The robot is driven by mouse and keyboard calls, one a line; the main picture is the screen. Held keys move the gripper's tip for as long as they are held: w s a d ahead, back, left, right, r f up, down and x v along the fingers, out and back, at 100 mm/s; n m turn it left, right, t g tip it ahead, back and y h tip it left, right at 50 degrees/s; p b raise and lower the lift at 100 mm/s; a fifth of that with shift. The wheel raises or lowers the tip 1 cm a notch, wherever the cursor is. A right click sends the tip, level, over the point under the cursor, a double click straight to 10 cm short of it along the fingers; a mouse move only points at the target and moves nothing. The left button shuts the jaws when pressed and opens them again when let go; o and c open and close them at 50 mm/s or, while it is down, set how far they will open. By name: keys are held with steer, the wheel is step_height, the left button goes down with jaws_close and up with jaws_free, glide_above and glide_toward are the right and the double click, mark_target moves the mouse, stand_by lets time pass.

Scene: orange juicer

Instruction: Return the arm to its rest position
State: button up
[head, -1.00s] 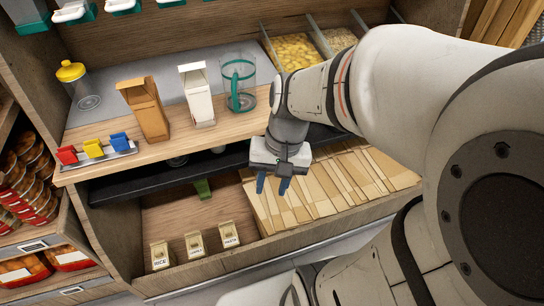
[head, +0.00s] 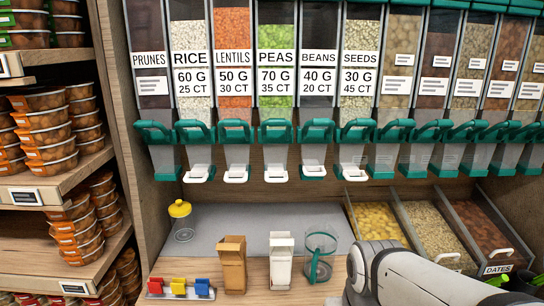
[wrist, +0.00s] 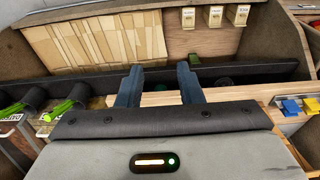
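My gripper (wrist: 159,84) shows in the wrist view with its two blue fingers apart and nothing between them. It points toward the shelf's front edge, near the folded paper bags (wrist: 95,42). In the head view only part of my white arm shows at the lower right; the gripper is below the frame.
The counter (head: 255,275) holds a yellow-lidded jar (head: 181,220), a brown bag (head: 232,265), a white carton (head: 281,262), a glass jug (head: 319,256) and coloured clips (head: 179,287). Dispensers (head: 233,80) hang above.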

step_height(320, 180, up, 18)
steer(key=t+p, duration=0.1)
steer(key=p, duration=1.3)
steer(key=shift+s+r, duration=0.15)
steer(key=shift+s, duration=0.05)
steer(key=shift+d, duration=0.1)
